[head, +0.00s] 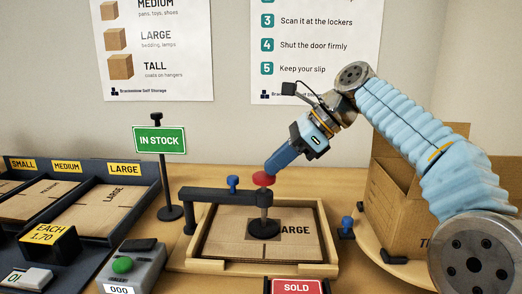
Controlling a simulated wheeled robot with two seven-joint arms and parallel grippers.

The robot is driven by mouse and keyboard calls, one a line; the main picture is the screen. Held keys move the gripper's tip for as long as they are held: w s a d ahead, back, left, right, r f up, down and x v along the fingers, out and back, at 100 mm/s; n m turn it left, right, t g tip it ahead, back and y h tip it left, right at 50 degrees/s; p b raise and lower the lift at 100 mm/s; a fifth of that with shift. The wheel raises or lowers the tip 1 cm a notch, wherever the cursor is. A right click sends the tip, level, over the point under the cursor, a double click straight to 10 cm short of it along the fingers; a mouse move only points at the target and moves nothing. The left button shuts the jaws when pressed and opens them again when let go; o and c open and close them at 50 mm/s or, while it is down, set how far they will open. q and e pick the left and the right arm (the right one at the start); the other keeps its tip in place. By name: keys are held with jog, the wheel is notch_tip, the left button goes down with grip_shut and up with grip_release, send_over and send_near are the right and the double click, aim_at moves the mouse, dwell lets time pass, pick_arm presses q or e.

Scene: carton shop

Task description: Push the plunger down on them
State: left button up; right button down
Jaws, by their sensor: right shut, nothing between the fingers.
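My right gripper (271,170) is shut and empty, tilted down from the upper right. Its tips are at the red knob, touching or almost touching it. My left gripper is out of view.
A black rack (76,181) with flat cartons labelled SMALL, MEDIUM and LARGE stands left. An IN STOCK sign (159,140) stands behind the tray. A counter box with a green button (122,265) and a SOLD sign (297,287) are in front. An open carton (395,194) stands right.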

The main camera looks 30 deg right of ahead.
jog(key=shift+g+h, duration=0.5)
jog(key=shift+h, duration=0.1)
jog(key=f, duration=0.1)
jog(key=d+f, duration=0.2)
jog(key=f, duration=0.1)
jog(key=shift+s+d, duration=0.2)
jog(key=shift+s, duration=0.15)
jog(key=s+d+r+p, duration=0.2)
jog(key=r, duration=0.5)
jog(key=s+d+r+t+y+p, duration=0.1)
jog(key=s+d+r+p, duration=0.1)
jog(key=r, duration=0.5)
jog(key=shift+s+d+p, duration=0.25)
jog(key=shift+d+p, duration=0.6)
